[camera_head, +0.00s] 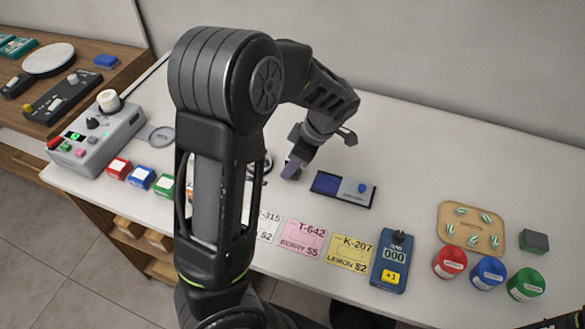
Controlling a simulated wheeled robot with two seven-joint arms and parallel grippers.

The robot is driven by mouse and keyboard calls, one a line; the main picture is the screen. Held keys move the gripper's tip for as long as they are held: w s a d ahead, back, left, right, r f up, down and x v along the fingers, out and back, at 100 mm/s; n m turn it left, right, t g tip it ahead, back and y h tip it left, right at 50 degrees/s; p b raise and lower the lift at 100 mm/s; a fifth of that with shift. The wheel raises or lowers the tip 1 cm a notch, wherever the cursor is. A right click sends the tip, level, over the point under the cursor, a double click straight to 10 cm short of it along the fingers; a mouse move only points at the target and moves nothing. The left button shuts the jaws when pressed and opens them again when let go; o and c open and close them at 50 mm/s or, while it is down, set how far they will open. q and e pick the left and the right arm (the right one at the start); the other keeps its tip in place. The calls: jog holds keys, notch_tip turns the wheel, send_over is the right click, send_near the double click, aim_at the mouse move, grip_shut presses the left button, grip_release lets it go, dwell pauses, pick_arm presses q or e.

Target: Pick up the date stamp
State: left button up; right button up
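I cannot make out the date stamp for certain. My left arm rises through the middle of the view and hides part of the white counter (420,150). Its gripper (292,171) points down and to the left, low over the counter. A small blue-grey shape shows at its tips; I cannot tell whether it is a held thing or the fingers, or whether they are open. A round dark-rimmed thing (262,164) is partly hidden behind my arm.
Pink (299,240) and yellow (349,254) cards and a blue counter device (393,262) line the front. A sweets tray (452,211) and red (449,262), blue (487,273) and green (525,284) jars stand right. A grey machine (98,135) stands left. The back right is clear.

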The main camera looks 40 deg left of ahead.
pick_arm(q)
jog(key=shift+c, duration=0.6)
grip_shut()
